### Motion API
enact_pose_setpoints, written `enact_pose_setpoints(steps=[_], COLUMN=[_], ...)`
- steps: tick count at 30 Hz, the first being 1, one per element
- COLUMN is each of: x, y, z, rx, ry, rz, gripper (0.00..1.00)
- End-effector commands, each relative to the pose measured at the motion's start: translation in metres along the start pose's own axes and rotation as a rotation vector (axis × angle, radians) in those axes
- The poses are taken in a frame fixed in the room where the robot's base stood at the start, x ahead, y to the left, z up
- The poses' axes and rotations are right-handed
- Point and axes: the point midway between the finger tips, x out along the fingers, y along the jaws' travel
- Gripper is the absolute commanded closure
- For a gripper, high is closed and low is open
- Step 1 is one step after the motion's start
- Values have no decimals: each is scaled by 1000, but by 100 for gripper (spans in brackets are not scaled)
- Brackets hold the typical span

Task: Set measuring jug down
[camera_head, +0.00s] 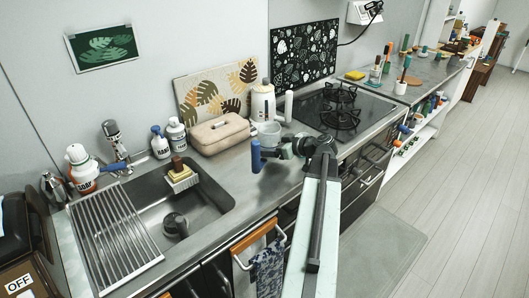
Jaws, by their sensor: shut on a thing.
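My gripper (273,132) reaches in from the right and is shut on the jug. A blue finger shows at the jug's near left and a pale one at its far right. The jug looks upright. Whether its base touches the grey counter (272,182) or hangs just above it, I cannot tell. My gripper's wrist hides part of the counter to the right of the jug.
The gas stove (342,110) is to the right. The sink (190,215) opens to the left. Bare counter lies in front of the jug.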

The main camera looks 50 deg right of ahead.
Motion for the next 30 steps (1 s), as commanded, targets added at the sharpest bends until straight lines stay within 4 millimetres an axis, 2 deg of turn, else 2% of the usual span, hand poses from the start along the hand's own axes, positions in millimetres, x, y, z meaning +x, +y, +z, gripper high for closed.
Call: enact_pose_setpoints(steps=[3,6,12,17,18,20,28,30], x=[8,15,18,21,21,20,19,12], y=[6,5,1,0,0,0,0,0], z=[25,37,31,34,34,33,30,29], rx=[3,1,-2,-3,-4,-4,-3,-3], ry=[1,1,1,1,0,0,0,0], rz=[5,2,-8,-9,-9,-9,-8,-7], gripper=[85,85,85,85,16,0,0,0])
